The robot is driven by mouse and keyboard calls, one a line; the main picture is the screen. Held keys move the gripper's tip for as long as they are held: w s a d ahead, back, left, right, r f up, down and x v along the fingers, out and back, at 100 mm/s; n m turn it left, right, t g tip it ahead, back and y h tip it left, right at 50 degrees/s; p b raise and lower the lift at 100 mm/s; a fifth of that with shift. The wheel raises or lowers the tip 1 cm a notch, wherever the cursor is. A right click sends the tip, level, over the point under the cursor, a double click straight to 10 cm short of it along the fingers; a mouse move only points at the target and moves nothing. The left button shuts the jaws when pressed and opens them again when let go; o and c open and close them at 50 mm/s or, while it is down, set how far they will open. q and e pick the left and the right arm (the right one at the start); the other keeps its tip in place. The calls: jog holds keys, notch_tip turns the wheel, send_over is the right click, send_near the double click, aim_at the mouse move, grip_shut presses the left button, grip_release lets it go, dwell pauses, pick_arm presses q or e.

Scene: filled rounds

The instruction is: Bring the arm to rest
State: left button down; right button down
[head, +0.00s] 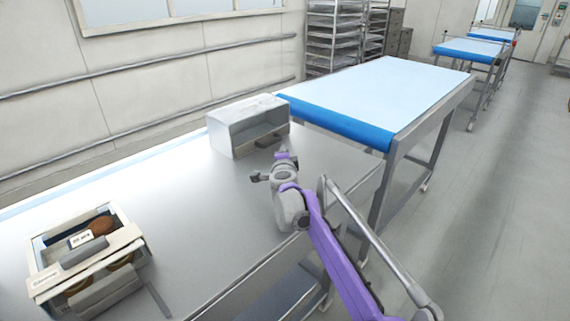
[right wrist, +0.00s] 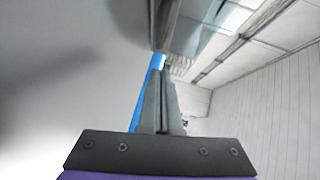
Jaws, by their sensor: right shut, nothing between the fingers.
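My right arm reaches in from the lower right of the head view, with purple and grey links. Its gripper (head: 283,153) is over the steel table (head: 215,205), close in front of the grey box. In the right wrist view its fingers (right wrist: 163,100) are together with nothing between them. I cannot tell whether the fingertips touch the box. My left gripper is not in view.
The grey box (head: 232,131), with an open front and a dark handle, stands at the table's far end. A cream container (head: 130,237) holding brown rounds and a card stands at the near left. A blue-edged table (head: 385,85) stands beyond. The table's middle is clear.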

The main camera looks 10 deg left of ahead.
jog(key=shift+s+d, duration=0.15)
jog(key=shift+s, duration=0.45)
jog(key=v, duration=0.4)
jog(key=shift+r, duration=0.2)
jog(key=shift+s+d, duration=0.15)
jog(key=shift+s, duration=0.4)
jog(key=s+d+r+n+g+y+p, duration=0.4)
jog(key=s+d+n, duration=0.5)
jog(key=s, duration=0.6)
jog(key=s+d+f+n+g+h+p, duration=0.1)
jog(key=s+d+f, duration=0.4)
jog(key=s, duration=0.5)
jog(key=s+d+f+n+g+h+p, duration=0.2)
jog(key=s+d+f, duration=0.3)
jog(key=s+d, duration=0.3)
jog(key=s+d+f+n+g+h+p, duration=0.1)
jog(key=s+d+f, duration=0.4)
jog(key=s, duration=0.8)
jog(key=d+n+g+h, duration=0.1)
jog(key=d+g+h, duration=0.1)
jog(key=shift+g+h+p, duration=0.3)
jog(key=shift+g+p, duration=0.1)
